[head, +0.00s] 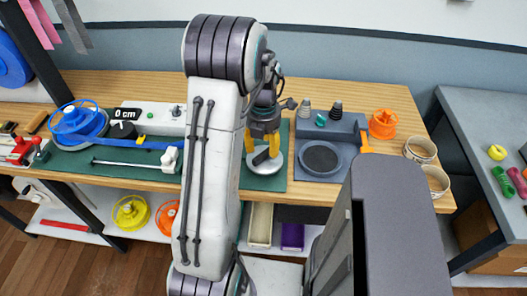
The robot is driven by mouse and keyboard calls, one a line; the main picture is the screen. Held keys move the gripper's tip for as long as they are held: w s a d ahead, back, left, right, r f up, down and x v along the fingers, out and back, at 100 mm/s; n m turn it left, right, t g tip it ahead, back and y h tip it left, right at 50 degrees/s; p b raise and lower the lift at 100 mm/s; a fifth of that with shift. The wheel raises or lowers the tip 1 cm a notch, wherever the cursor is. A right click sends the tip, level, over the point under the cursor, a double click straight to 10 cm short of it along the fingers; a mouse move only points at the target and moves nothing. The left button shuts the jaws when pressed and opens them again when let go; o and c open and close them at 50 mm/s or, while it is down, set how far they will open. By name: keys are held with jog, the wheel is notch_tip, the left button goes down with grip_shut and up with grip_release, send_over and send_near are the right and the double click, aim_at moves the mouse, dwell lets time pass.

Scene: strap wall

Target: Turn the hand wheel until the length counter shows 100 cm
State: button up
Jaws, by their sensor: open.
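The length counter (127,114) is a black display reading "0 cm" at the left of the bench. A black round knob (123,130) sits just below it. A blue strap (140,142) runs right from a blue spool (80,120) past the counter and passes behind my arm. My gripper (265,157), with yellow fingers, points down over a pale round disc (277,168) on the green mat. The fingers are open and hide part of the disc. I cannot tell whether they touch it, or whether this disc is the hand wheel.
A grey tray with a dark round plate (320,158), an orange spool (383,124) and tan rings (420,149) stand right of my gripper. A white lever piece (168,159) lies left of my arm. Spools sit on the lower shelf. A grey table (490,140) stands at right.

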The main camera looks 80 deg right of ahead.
aim_at(263, 153)
jog(key=shift+f, duration=1.6)
grip_shut()
